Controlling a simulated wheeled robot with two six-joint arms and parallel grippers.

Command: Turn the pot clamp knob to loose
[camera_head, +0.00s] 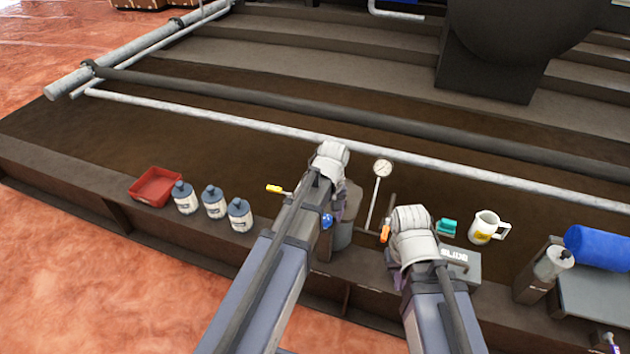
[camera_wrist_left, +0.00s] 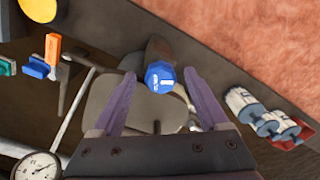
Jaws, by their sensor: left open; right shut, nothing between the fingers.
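The pot clamp knob is a blue cap with a white marking (camera_wrist_left: 159,77) in the left wrist view. It sits on a dark bracket beside a grey-brown pot (camera_wrist_left: 125,110). My left gripper (camera_wrist_left: 160,76) is open, with one purple finger on each side of the knob; I cannot tell whether they touch it. In the head view the blue knob (camera_head: 327,221) shows just beside my left gripper (camera_head: 338,212), whose wrist hides most of the pot. My right gripper (camera_head: 408,240) is to the right, shut and empty, its fingertips hidden by its wrist.
A pressure gauge (camera_head: 383,168) stands on a stem between my arms. An orange part (camera_head: 385,234), a teal part (camera_head: 446,227), a mug (camera_head: 486,227) and a grey slide block (camera_head: 459,262) are near my right gripper. Several bottles (camera_head: 213,202) and a red tray (camera_head: 155,186) stand left.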

